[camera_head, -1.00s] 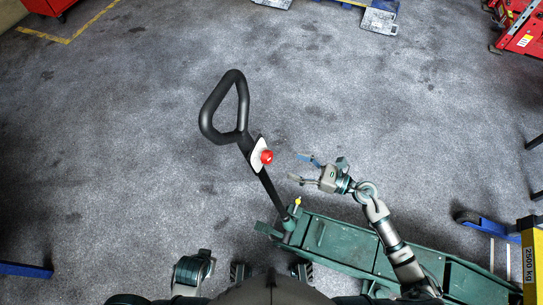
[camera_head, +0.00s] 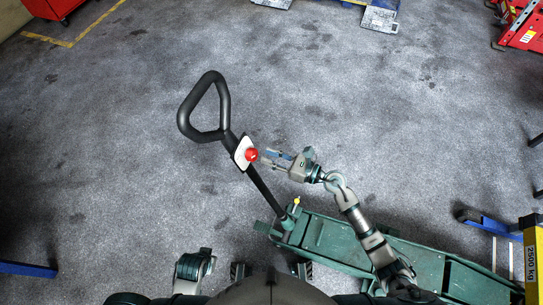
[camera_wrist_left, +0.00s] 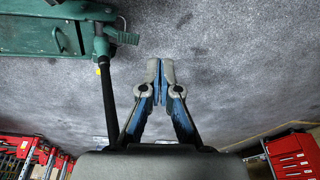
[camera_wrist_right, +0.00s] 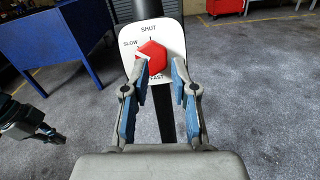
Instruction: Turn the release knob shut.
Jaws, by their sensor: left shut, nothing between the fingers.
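The red release knob (camera_head: 251,155) sits on a white plate on the jack's black handle (camera_head: 204,133). In the right wrist view the knob (camera_wrist_right: 151,57) is in front of the plate (camera_wrist_right: 168,42), marked SHUT at top, SLOW at left and FAST below. A pale mark on the knob's left side lies near SLOW. My right gripper (camera_head: 268,157) is open, its fingertips just right of the knob in the head view. In its wrist view (camera_wrist_right: 161,72) the left finger overlaps the knob's lower edge; contact is unclear. My left gripper (camera_wrist_left: 160,72) is shut and empty, away from the knob.
The green jack body (camera_head: 400,260) lies at the lower right, below my right arm. A yellow post marked 2500 kg (camera_head: 531,262) stands at the right edge. Red equipment (camera_head: 522,28) is at the upper right. The floor around the handle is clear.

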